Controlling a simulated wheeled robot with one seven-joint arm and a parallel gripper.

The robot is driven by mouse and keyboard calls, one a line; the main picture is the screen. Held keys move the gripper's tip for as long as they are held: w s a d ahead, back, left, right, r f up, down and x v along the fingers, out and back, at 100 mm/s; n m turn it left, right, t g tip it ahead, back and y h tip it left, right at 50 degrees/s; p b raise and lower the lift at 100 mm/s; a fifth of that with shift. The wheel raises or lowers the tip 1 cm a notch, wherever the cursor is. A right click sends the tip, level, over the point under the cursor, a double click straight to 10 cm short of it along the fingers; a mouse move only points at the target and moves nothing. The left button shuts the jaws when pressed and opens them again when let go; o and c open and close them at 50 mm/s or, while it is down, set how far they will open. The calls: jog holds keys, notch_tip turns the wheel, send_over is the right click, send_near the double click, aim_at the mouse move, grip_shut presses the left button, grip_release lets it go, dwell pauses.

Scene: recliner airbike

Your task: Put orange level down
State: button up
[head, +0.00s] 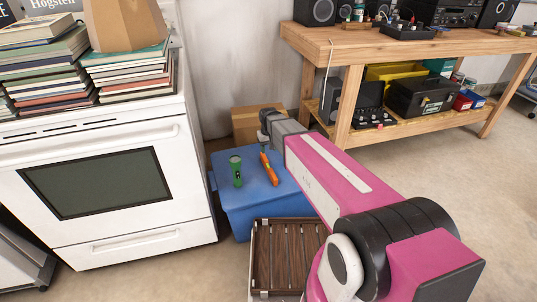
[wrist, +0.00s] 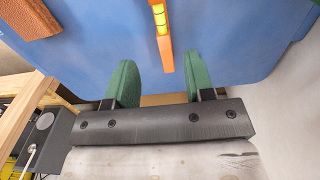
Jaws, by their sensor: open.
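The orange level (head: 268,169) lies on the lid of the blue bin (head: 232,200) in the head view. In the wrist view the level (wrist: 166,55), with a yellow vial, runs down from the top edge to the gap between the fingers. My gripper (wrist: 160,62) is open, with one green finger on each side of the level's near end. The fingers look apart from it. In the head view my arm reaches over the back of the bin, and the fingertips cannot be made out.
A green cylinder (head: 236,171) stands on the lid left of the level. A white oven (head: 100,190) stands left. A cardboard box (head: 258,121) is behind the bin, a slatted wooden crate (head: 285,258) in front. A wooden workbench (head: 345,48) is at the back right. Open floor lies right.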

jog(key=s+d+r+m, duration=0.2)
jog(key=s+d, duration=0.7)
jog(key=s+d+r+m, duration=0.1)
jog(key=s+d, duration=0.8)
jog(key=shift+d+r+m, duration=0.35)
jog(key=shift+d+m, duration=0.05)
jog(key=shift+d, duration=0.1)
